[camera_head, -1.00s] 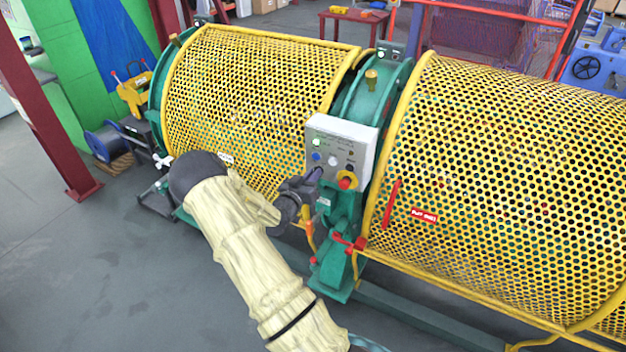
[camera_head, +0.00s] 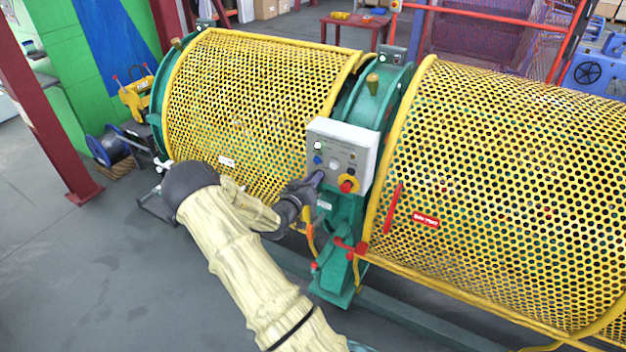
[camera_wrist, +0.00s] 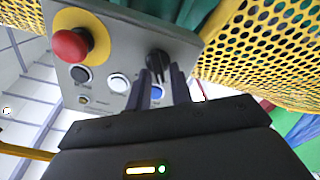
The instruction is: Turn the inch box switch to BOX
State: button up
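The grey control box (camera_head: 341,133) is mounted on a green post between the two yellow mesh guards. In the wrist view, its panel (camera_wrist: 103,45) carries a black rotary switch knob (camera_wrist: 157,62), its pointer directed toward my gripper. The switch labels are not readable, so I cannot tell its setting. My gripper (camera_wrist: 161,72) is open, its two dark fingers apart, with their tips close to the knob, one toward each side. I cannot tell whether they touch it. In the head view, my gripper (camera_head: 318,178) is at the box's lower left and hides the knob.
A white button (camera_wrist: 119,82) and a blue button (camera_wrist: 157,92) are close to the fingers. Yellow mesh guards (camera_head: 260,95) (camera_head: 500,190) flank the box. Red valve handles (camera_head: 350,246) are below it.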

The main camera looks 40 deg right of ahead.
jog(key=shift+o, duration=0.6)
jog(key=b+v, duration=0.3)
jog(key=v, duration=1.4)
jog(key=shift+a, duration=0.2)
